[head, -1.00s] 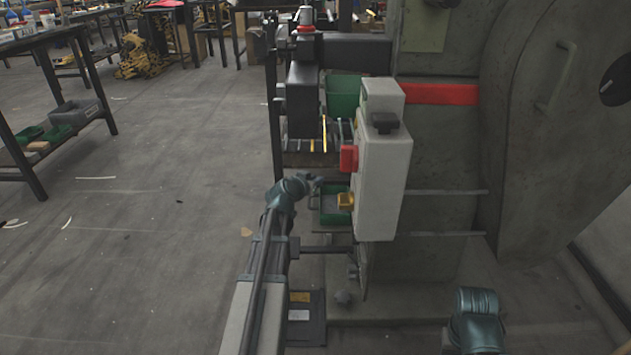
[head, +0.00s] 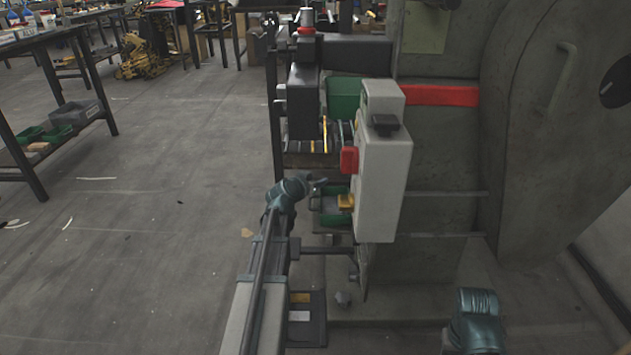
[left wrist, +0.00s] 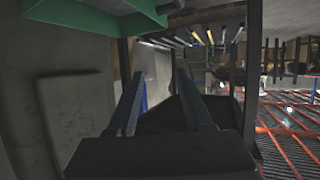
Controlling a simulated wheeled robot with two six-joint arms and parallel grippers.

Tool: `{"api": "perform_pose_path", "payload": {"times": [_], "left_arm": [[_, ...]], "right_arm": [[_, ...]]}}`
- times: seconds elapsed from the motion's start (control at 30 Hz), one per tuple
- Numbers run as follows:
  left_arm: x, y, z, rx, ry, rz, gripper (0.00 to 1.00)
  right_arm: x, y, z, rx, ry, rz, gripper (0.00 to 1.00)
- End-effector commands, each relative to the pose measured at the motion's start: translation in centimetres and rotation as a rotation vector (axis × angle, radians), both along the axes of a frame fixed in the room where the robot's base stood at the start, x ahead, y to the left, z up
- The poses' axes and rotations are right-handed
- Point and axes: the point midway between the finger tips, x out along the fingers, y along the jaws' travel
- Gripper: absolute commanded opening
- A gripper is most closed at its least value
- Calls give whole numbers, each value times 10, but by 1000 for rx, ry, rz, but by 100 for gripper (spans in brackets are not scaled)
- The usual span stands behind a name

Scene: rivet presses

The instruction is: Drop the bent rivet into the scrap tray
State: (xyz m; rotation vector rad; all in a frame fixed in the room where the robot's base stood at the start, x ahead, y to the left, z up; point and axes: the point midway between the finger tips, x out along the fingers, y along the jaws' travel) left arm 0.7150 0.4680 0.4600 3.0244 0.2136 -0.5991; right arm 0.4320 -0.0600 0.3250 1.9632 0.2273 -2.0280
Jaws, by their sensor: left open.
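My left gripper (head: 320,183) is at the press, beside a small green tray (head: 330,219) under the machine's bench. In the left wrist view its two fingers (left wrist: 158,80) are apart with nothing seen held between them. A green tray edge (left wrist: 85,20) shows at the upper left of that view, beside the fingers. A dark box-like shape (left wrist: 165,120) lies behind the fingers. I cannot make out the bent rivet in either view, and I cannot tell which container is the scrap tray. My right gripper is not in view.
The press body (head: 440,150) fills the right. Open floor lies left.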

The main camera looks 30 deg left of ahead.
Motion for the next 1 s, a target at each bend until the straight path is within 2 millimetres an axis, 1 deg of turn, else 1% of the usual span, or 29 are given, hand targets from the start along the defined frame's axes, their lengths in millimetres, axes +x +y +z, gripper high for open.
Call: {"api": "perform_pose_path", "payload": {"times": [0.03,0.1,0.3,0.5,0.7,1.0], "left_arm": [[-10,-2,10,-1,0,1,51],[-26,-4,16,0,0,2,51],[-67,-10,32,0,0,2,51],[-96,-14,44,-1,0,1,51],[-108,-15,48,0,0,1,51],[-110,-15,48,0,0,0,51]], "right_arm": [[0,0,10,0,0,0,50],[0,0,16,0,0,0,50],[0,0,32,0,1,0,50],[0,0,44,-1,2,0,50],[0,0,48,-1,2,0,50],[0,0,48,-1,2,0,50]]}}
